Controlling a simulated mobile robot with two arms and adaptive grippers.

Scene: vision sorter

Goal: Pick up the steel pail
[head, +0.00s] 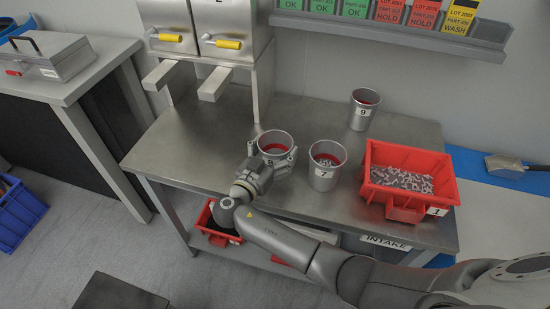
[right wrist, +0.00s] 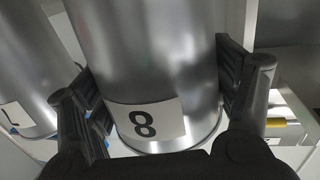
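A steel pail marked 8 (head: 275,139), with a red band inside, is at the table's front middle. My right gripper (head: 276,163) has one finger on each side of it. In the right wrist view the pail (right wrist: 160,75) fills the middle, and the fingers of the gripper (right wrist: 165,95) look pressed to its sides. I cannot tell whether its base touches the table. A second steel pail marked 7 (head: 325,173) holds small metal parts and stands just right of it. A third, marked 9 (head: 362,114), stands further back. My left gripper is not in view.
A red bin marked 1 (head: 408,160) with metal parts sits at the table's (head: 225,136) right end. A dispenser with yellow handles (head: 222,43) stands at the back left. A grey toolbox (head: 45,56) is on the left bench. Bare tabletop lies left of the pails.

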